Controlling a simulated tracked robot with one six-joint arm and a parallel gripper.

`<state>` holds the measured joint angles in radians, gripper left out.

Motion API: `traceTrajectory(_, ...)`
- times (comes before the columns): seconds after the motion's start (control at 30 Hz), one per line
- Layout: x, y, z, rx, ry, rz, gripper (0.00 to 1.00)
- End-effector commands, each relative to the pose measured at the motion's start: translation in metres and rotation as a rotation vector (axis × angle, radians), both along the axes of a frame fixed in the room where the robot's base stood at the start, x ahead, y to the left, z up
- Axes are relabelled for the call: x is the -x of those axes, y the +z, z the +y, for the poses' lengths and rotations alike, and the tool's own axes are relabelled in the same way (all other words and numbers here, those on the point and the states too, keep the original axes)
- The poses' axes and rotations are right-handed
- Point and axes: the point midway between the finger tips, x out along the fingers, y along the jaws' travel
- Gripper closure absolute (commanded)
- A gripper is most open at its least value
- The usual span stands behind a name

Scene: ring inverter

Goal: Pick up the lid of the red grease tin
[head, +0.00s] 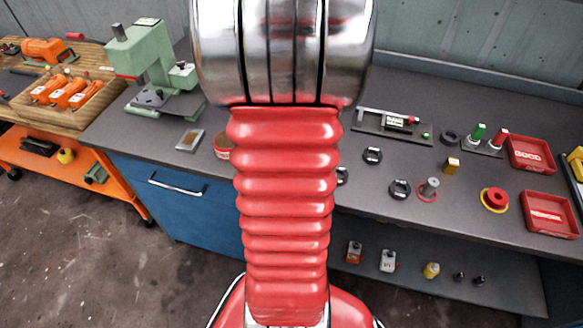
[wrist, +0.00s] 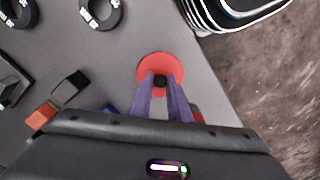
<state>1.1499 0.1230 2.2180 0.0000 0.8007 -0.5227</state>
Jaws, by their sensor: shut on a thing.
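In the wrist view my gripper (wrist: 161,84) has its two purple fingers closed around the small black knob of a round red lid (wrist: 160,62). The lid lies flat to the view, over the grey bench near its edge. I cannot tell whether it rests on something or hangs clear. In the head view a round tin with a red side (head: 222,148) stands on the bench, partly hidden by my red arm. My gripper and the held lid are hidden behind the arm there.
Black rings (head: 400,189) lie on the bench (head: 300,200), right of my arm. A green press (head: 150,65) stands at left. Red trays (head: 530,153) and a red-and-yellow round piece (head: 494,199) are at right. In the wrist view the bench edge drops to the floor (wrist: 285,80).

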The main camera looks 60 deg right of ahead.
Motion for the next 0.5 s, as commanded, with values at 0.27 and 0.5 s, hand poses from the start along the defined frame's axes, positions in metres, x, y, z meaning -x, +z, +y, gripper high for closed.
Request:
traceTrajectory(0.27, 0.0001, 0.0000, -0.0001, 0.000, 0.000, 0.000, 1.00)
traceTrajectory(0.5, -0.0002, 0.0082, -0.0010, 0.003, -0.001, -0.001, 1.00)
